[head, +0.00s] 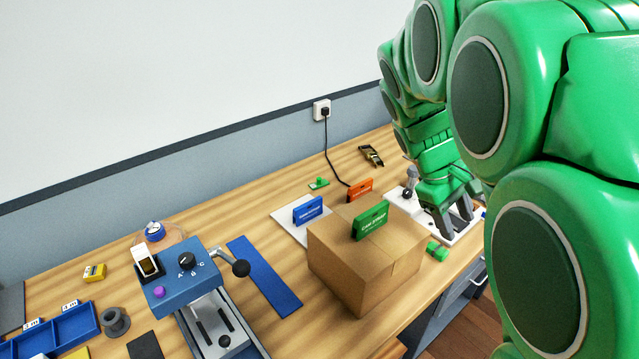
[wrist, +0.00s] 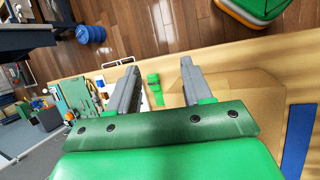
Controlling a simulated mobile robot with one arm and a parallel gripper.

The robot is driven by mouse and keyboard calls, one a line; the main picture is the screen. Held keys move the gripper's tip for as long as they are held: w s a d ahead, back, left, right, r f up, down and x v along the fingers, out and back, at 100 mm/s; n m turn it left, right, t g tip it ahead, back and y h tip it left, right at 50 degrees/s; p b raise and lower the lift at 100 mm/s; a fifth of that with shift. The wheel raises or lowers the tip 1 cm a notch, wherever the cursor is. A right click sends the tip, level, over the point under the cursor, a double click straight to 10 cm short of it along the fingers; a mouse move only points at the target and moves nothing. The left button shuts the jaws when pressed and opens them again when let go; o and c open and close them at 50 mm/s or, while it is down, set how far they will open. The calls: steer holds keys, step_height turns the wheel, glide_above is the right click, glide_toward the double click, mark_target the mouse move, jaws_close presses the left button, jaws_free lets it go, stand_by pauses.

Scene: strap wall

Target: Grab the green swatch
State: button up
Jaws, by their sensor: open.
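Several green items show, and I cannot tell for sure which is the swatch. A green printed card (head: 371,221) stands upright on top of the cardboard box. A small green piece (head: 437,250) lies on the bench right of the box, and a thin green piece (head: 319,183) lies farther back. My gripper (head: 456,222) is open and points down right of the box, beyond the small green piece. In the wrist view a green piece (wrist: 154,82) shows between the two spread fingers of my gripper (wrist: 156,72), apart from both.
The cardboard box (head: 345,265) stands close left of my gripper. Blue (head: 308,209) and orange (head: 360,189) cards stand behind it. A blue strip (head: 264,275) and a blue machine with a lever (head: 190,280) are at left. The bench's front edge is near the box.

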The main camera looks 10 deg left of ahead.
steer(key=w+a+f+n+t+h, duration=0.1)
steer(key=w+a+f+n+h, duration=0.2)
steer(key=w, duration=0.6)
steer(key=w+a+f+n+t, duration=0.1)
steer(key=w+a+n+t, duration=0.2)
steer(key=w, duration=0.6)
steer(key=w+a+f+n+h, duration=0.2)
steer(key=w+a+n, duration=0.25)
steer(key=w, duration=0.45)
steer(key=n+t+y, duration=0.1)
steer(key=n+t, duration=0.5)
steer(key=n, duration=0.3)
glide_toward(316, 185)
steer(key=shift+w+d+r, duration=0.45)
steer(key=shift+w+d, duration=0.15)
steer(key=shift+w+d+f+t, duration=0.2)
steer(key=shift+w+t, duration=0.1)
steer(key=shift+d+x, duration=0.2)
steer(key=shift+x, duration=3.2)
steer(key=shift+s+r, duration=0.15)
steer(key=shift+r, duration=0.05)
steer(key=c, duration=0.8)
